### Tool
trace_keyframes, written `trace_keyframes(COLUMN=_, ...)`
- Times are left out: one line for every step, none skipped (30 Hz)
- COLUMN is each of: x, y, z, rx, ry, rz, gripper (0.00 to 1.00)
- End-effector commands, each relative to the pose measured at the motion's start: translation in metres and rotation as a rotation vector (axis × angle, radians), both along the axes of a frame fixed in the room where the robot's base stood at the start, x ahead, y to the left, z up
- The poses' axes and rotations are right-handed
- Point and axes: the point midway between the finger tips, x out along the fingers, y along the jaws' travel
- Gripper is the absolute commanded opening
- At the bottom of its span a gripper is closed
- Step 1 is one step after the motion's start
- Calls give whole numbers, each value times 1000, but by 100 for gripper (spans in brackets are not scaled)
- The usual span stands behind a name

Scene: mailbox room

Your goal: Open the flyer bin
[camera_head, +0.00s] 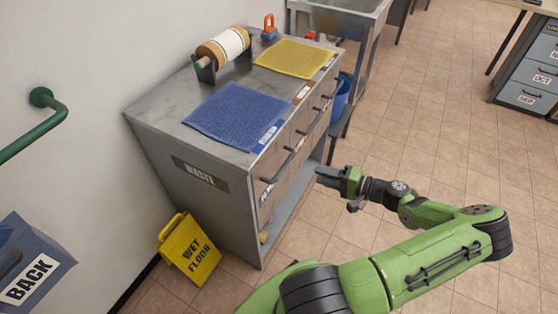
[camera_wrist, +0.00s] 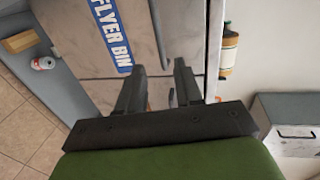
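The flyer bin (camera_wrist: 78,38) is a metal front panel with a blue "FLYER BIN" label (camera_wrist: 112,35) in the wrist view. A thin grey bar handle (camera_wrist: 158,35) runs along it. My gripper (camera_wrist: 160,70) is open, its two dark fingers apart, with the handle's lower end ahead of the gap between them. No grip on the handle shows. In the head view my gripper (camera_head: 322,176) is just right of the "WASTE" cabinet (camera_head: 200,205), whose front has several handled panels. The flyer bin's label cannot be read there.
A yellow wet floor sign (camera_head: 187,250) leans by the cabinet. Blue (camera_head: 238,115) and yellow (camera_head: 294,58) mats and a roll (camera_head: 223,47) lie on top. A blue bucket (camera_head: 342,95) stands behind.

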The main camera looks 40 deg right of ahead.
Motion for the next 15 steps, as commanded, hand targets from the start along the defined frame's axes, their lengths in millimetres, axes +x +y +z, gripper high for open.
trace_keyframes(x=12, y=6, z=-4, rx=1, ry=-3, rz=7, gripper=35)
trace_keyframes(x=19, y=8, z=-6, rx=1, ry=-3, rz=7, gripper=35)
trace_keyframes(x=29, y=12, z=-8, rx=2, ry=-3, rz=8, gripper=35)
trace_keyframes(x=36, y=15, z=-10, rx=2, ry=-3, rz=9, gripper=35)
trace_keyframes(x=43, y=17, z=-12, rx=2, ry=-1, rz=9, gripper=35)
trace_keyframes(x=52, y=21, z=-14, rx=1, ry=-2, rz=8, gripper=35)
trace_keyframes(x=59, y=23, z=-15, rx=1, ry=-2, rz=9, gripper=35)
trace_keyframes(x=66, y=26, z=-17, rx=1, ry=-1, rz=8, gripper=35)
trace_keyframes(x=76, y=29, z=-19, rx=1, ry=-2, rz=9, gripper=35)
trace_keyframes(x=82, y=32, z=-21, rx=2, ry=0, rz=9, gripper=35)
trace_keyframes(x=89, y=34, z=-22, rx=1, ry=0, rz=8, gripper=35)
trace_keyframes(x=97, y=37, z=-24, rx=1, ry=-1, rz=8, gripper=35)
trace_keyframes(x=103, y=39, z=-25, rx=1, ry=0, rz=7, gripper=35)
trace_keyframes(x=107, y=41, z=-26, rx=1, ry=1, rz=8, gripper=35)
trace_keyframes(x=113, y=42, z=-27, rx=1, ry=0, rz=6, gripper=35)
